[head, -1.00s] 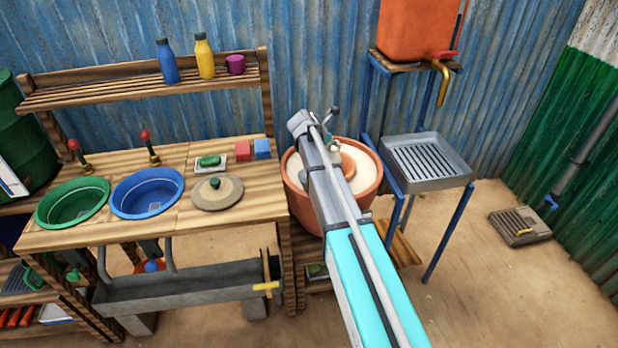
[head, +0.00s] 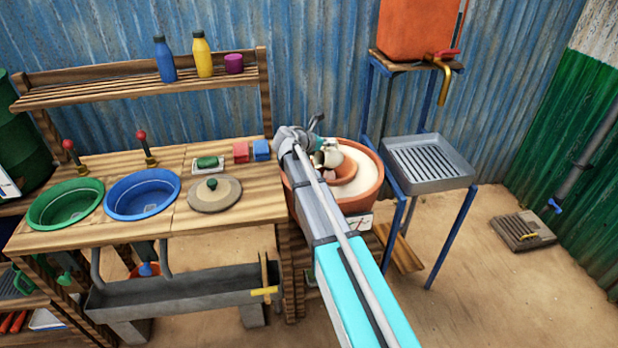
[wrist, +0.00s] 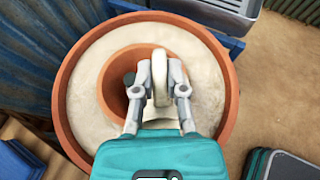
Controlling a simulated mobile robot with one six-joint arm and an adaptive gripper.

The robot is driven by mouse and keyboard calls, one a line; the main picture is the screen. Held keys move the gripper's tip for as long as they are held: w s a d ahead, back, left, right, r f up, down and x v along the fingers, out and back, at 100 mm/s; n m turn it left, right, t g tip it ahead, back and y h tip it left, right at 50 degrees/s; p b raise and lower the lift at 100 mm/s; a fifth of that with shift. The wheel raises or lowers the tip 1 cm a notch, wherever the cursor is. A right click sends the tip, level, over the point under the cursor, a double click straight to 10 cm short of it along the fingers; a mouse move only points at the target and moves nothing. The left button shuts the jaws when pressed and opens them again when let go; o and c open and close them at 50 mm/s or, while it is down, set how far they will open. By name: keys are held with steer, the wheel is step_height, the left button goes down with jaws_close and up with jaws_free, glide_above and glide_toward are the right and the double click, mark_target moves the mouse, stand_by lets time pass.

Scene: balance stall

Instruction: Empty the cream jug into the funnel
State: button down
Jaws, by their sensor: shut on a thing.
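My gripper (wrist: 161,88) is shut on a narrow cream thing (wrist: 161,76), which I take to be part of the cream jug. It is above the inner clay pot (wrist: 113,76) of a sand-filled clay cooler; I cannot tell whether it touches the pot. In the head view a pale patch (head: 331,157) shows at my gripper, partly behind my arm. The jug's contents and tilt cannot be made out. A small blue thing (head: 148,268) over an orange one below the bench may be the funnel; it is too small to be sure.
The outer clay pot (head: 370,190) stands between the wooden bench (head: 240,205) and a blue-legged stand with a grey slotted tray (head: 425,160). The bench holds green (head: 65,203) and blue basins (head: 142,192) and a round lid (head: 214,195).

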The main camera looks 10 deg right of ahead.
steer(key=shift+s+a+r+t+h+b, duration=0.2)
steer(key=shift+a+t+h+b, duration=0.1)
steer(key=shift+h+b, duration=0.25)
steer(key=shift+s+a+r+t+h+b, duration=0.15)
steer(key=shift+s+a+h+b, duration=0.15)
steer(key=shift+a+b, duration=0.2)
steer(key=shift+s+a+r+t+h+b, duration=0.15)
steer(key=shift+s+a+h+b, duration=0.2)
steer(key=shift+a, duration=0.25)
steer(key=shift+a, duration=0.2)
steer(key=shift+s+a+r+t+h+b, duration=0.1)
steer(key=shift+s+a+t+h+b, duration=0.35)
steer(key=shift+b, duration=0.7)
steer(key=shift+s+a+r+t+h+b, duration=0.1)
steer(key=shift+a+t+h+b, duration=0.35)
steer(key=shift+h+b, duration=0.55)
steer(key=shift+a, duration=0.15)
steer(key=a+h+b, duration=0.1)
steer(key=b, duration=0.1)
steer(key=s+b, duration=0.1)
steer(key=b, duration=0.1)
steer(key=shift+a+t+h, duration=0.35)
steer(key=shift+a+t, duration=0.05)
steer(key=shift+a+b, duration=0.1)
steer(key=shift+b, duration=0.3)
